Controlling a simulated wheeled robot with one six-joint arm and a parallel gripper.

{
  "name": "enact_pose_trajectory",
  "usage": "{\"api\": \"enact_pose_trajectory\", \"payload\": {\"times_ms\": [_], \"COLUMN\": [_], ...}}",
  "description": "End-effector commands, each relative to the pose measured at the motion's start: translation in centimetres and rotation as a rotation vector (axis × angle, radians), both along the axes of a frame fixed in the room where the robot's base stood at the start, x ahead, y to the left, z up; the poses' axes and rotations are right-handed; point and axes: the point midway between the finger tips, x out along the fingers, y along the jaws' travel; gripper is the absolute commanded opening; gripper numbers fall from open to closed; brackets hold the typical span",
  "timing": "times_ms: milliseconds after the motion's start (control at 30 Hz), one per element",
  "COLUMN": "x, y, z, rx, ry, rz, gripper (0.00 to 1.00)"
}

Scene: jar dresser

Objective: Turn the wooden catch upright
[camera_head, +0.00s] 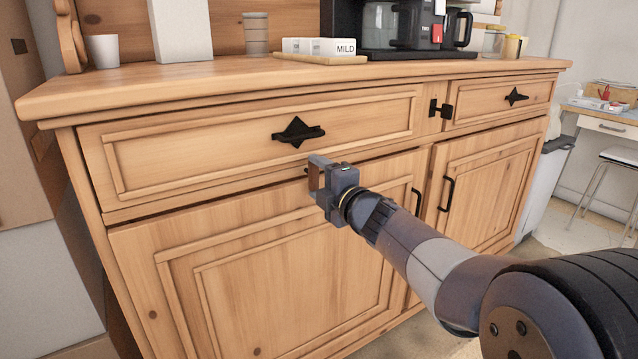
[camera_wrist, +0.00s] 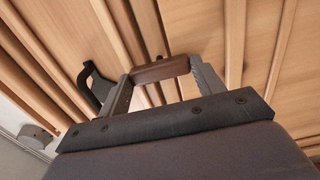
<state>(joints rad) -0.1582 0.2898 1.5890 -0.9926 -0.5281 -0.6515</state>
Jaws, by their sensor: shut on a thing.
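The wooden catch (camera_wrist: 160,71) is a small dark brown bar on the front of the dresser. In the wrist view it spans the gap between my two fingers, with its ends at their tips. It lies across the drawer and door edges, so it looks near upright. My gripper (camera_wrist: 160,76) is shut on it.
The black drawer handle (camera_head: 298,132) is just above my gripper and also shows in the wrist view (camera_wrist: 95,88). A black door handle (camera_head: 417,202) is to the right. The dresser top (camera_head: 230,80) holds a coffee machine (camera_head: 400,25), blocks and a white cup (camera_head: 103,51).

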Motion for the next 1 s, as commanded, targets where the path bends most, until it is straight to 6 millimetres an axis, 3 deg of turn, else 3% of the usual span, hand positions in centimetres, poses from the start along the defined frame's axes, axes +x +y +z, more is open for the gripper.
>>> {"api": "enact_pose_trajectory", "payload": {"times_ms": [433, 467, 700, 1000], "x": [-0.02, -0.02, -0.01, -0.17], "y": [0.02, 0.02, 0.02, -0.13], "z": [-0.19, -0.19, -0.11, -0.01], "rx": [-0.013, -0.013, -0.011, -0.010], "ry": [-0.004, -0.004, -0.005, -0.005], "rz": [0.001, 0.001, 0.001, 0.000], "gripper": [0.41, 0.64, 0.84, 0.85]}}
